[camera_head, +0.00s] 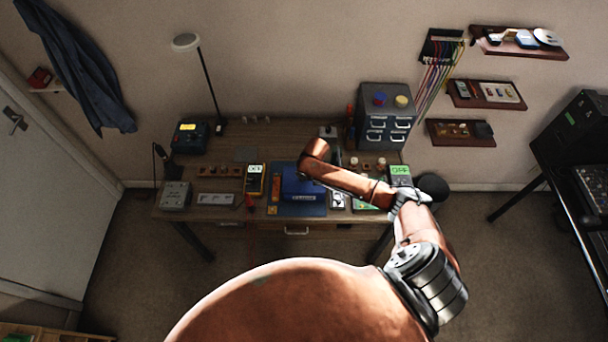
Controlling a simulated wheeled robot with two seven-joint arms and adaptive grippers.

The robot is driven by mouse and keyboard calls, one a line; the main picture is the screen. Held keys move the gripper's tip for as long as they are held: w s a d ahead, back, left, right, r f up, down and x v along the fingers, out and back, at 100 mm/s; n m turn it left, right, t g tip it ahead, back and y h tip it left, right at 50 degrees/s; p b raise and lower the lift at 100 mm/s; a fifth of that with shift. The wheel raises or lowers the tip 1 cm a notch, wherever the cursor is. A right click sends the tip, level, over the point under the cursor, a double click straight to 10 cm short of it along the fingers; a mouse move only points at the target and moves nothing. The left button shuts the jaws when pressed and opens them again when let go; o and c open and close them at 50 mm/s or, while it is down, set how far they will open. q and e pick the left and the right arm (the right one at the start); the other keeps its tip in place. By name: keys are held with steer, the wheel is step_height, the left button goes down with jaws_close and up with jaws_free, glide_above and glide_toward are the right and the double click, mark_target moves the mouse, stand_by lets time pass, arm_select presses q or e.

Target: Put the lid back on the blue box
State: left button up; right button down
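The blue box (300,192) stands on a blue mat (318,211) near the front middle of the workbench, with a small pale label on its front. My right arm reaches in from the lower right, and its orange link passes over the box's upper right side, hiding part of it. Whether the top of the box is open or covered is too small to tell. I cannot identify a separate lid with certainty. My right gripper is not visible at the end of the arm. My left arm and gripper do not show.
The workbench (232,131) is crowded. A yellow multimeter (254,180) stands left of the box, and a device with a green display (400,171) stands to the right. A grey drawer cabinet (384,117) and a lamp (187,42) stand at the back.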

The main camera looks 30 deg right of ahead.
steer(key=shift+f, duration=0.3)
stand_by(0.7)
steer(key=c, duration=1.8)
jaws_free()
